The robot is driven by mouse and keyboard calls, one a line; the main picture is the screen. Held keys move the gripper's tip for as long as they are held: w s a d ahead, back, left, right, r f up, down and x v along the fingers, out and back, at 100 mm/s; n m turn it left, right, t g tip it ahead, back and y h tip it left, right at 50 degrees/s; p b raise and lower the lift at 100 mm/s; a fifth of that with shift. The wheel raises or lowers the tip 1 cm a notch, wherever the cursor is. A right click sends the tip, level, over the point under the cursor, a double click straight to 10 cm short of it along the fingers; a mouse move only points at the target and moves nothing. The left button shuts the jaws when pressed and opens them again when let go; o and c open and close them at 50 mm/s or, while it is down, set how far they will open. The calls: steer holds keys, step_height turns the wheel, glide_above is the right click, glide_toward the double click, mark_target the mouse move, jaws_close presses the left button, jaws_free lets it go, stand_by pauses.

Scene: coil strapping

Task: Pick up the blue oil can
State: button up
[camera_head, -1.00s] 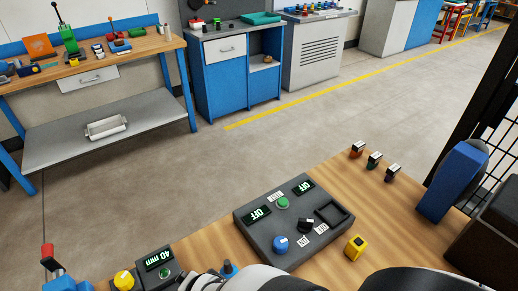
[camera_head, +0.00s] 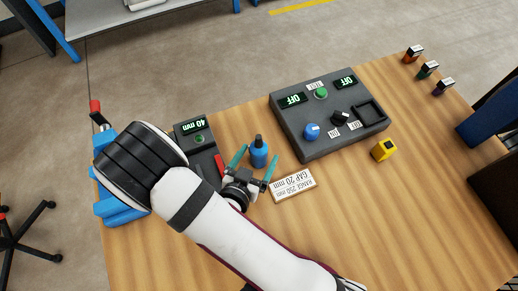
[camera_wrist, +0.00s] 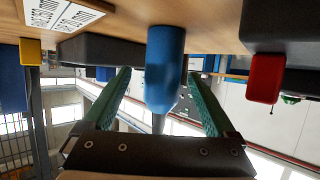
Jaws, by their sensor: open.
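The blue oil can (camera_head: 259,155) stands upright on the wooden table, with a dark narrow top. My gripper (camera_head: 258,160) is open beside it, with its two teal fingers pointing toward the can. In the wrist view, which is upside down, the blue can (camera_wrist: 165,70) shows between the two open fingers (camera_wrist: 158,80). I cannot tell whether either finger touches it.
A dark control panel (camera_head: 310,138) stands right of the can. A small box with a 40 mm display (camera_head: 194,126) is to the left. A label block (camera_head: 293,186) lies near the gripper. A yellow block (camera_head: 383,149) and a blue vise (camera_head: 118,208) are also on the table.

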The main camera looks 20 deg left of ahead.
mark_target(263, 145)
steer(key=x, duration=0.5)
steer(key=shift+a+r, duration=0.15)
steer(key=shift+a, duration=0.05)
jaws_close()
